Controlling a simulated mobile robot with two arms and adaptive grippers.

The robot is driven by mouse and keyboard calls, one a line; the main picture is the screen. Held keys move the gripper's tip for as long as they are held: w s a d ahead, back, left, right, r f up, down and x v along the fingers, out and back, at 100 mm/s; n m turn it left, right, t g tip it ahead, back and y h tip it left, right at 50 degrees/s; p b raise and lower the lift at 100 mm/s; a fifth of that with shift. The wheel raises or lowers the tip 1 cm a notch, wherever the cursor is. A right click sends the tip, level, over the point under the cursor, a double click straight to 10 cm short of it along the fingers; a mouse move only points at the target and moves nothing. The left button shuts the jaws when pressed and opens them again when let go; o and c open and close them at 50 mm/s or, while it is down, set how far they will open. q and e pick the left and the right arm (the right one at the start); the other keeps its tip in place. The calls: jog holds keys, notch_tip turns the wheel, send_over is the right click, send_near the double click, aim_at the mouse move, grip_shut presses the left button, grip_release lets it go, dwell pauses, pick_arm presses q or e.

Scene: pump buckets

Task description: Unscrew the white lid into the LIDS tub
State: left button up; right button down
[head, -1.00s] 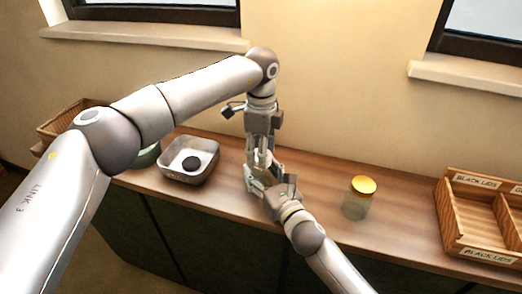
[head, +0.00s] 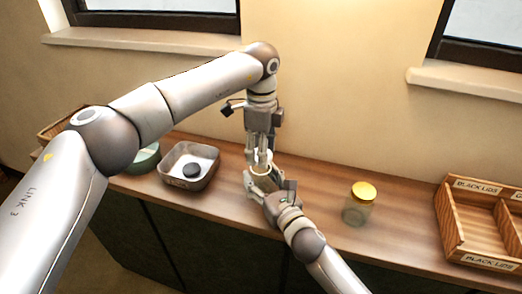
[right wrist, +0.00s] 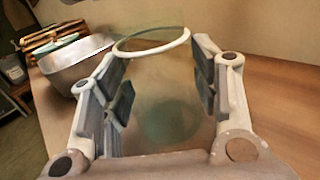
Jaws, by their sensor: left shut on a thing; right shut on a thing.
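My right gripper (head: 261,187) is shut around the clear glass jar (right wrist: 165,110), near the counter's front edge. A white ring (head: 261,175) shows at the jar's top, and it also shows as a tilted white ring in the right wrist view (right wrist: 152,52); I cannot tell whether it is the lid or the rim. My left gripper (head: 262,160) reaches straight down to it and is shut, its grip partly hidden by its fingers.
A glass jar with a yellow lid (head: 363,190) stands to the right. A wooden tray (head: 452,215) labelled BLACK LIDS is at the far right. A green round container (head: 147,160) sits left of the tub. Bare counter (head: 318,190) lies between the two jars.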

pick_arm(q)
jog(key=shift+r, duration=1.9)
pick_arm(e)
jog(key=shift+f, duration=0.1)
jog(key=shift+c, duration=2.1)
grip_release()
jog(key=v, duration=1.2)
jog(key=shift+a, duration=0.1)
